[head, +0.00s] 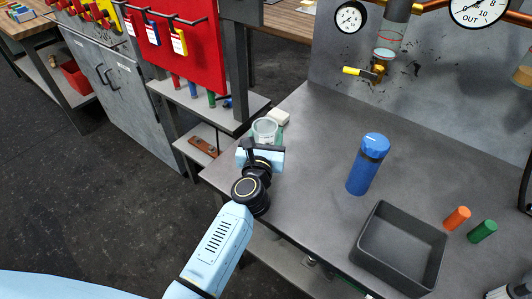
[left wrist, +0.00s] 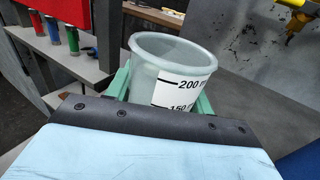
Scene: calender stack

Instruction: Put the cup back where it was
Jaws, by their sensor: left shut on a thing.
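The cup is a pale, translucent measuring cup (head: 265,127) with black volume marks on a white label. It is near the far left edge of the grey workbench in the head view. In the left wrist view the cup (left wrist: 172,72) stands upright, its open rim up, between two green fingers. My left gripper (head: 264,141) is shut on the cup. The cup's lower part is hidden behind the gripper, so I cannot tell whether it touches the bench. My right gripper is not in view.
A blue bottle (head: 368,164) stands mid-bench, with a dark open tray (head: 367,247) in front. An orange cylinder (head: 457,218) and a green cylinder (head: 482,231) lie to the right. The bench between cup and bottle is clear.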

